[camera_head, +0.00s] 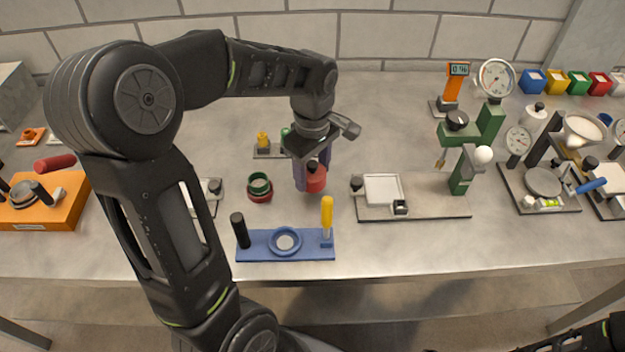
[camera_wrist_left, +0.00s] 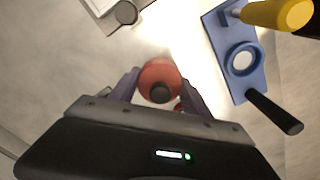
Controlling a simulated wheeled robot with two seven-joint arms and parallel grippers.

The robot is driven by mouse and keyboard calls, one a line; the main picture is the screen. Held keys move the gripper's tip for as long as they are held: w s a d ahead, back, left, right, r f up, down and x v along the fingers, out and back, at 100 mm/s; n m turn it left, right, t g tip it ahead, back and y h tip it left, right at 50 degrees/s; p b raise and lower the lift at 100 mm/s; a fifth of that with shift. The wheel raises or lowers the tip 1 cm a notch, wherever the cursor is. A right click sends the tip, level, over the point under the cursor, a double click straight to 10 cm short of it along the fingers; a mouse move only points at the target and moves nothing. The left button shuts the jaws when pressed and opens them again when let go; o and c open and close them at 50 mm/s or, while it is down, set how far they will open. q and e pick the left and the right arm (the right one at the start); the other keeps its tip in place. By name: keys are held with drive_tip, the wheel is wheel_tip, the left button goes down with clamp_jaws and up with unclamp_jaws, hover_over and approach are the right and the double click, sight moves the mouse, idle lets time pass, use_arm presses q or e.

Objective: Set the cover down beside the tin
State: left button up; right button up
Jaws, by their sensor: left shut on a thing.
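The red cover (camera_head: 317,183) with its black knob is between the fingers of my left gripper (camera_head: 312,172), which is shut on it. In the left wrist view the cover (camera_wrist_left: 160,72) sits between the two purple-grey fingers (camera_wrist_left: 158,88), knob towards the camera. The open tin (camera_head: 260,190), red outside with a green rim, stands on the table left of the cover, apart from it. In the left wrist view a small red patch shows by the right finger; I cannot tell what it is. Whether the cover touches the table is unclear. My right gripper is not in view.
A blue plate (camera_head: 258,251) with a ring, black post and yellow-handled tool lies in front. A grey board with a white tray (camera_head: 383,189) is right of the cover. A small stand (camera_head: 267,152) is behind. Bare table (camera_head: 335,232) lies between the cover and that board.

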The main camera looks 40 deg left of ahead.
sight(312, 182)
use_arm(q)
drive_tip(key=shift+f, duration=0.1)
drive_tip(key=shift+f+p, duration=0.3)
drive_tip(key=shift+f, duration=1.45)
drive_tip(key=shift+f, duration=0.2)
drive_tip(key=o, duration=1.3)
drive_tip(key=shift+o, duration=0.2)
drive_tip(key=shift+r, duration=0.1)
wheel_tip(312, 182, up, 12)
drive_tip(key=shift+r+b, duration=0.15)
drive_tip(key=shift+b, duration=0.4)
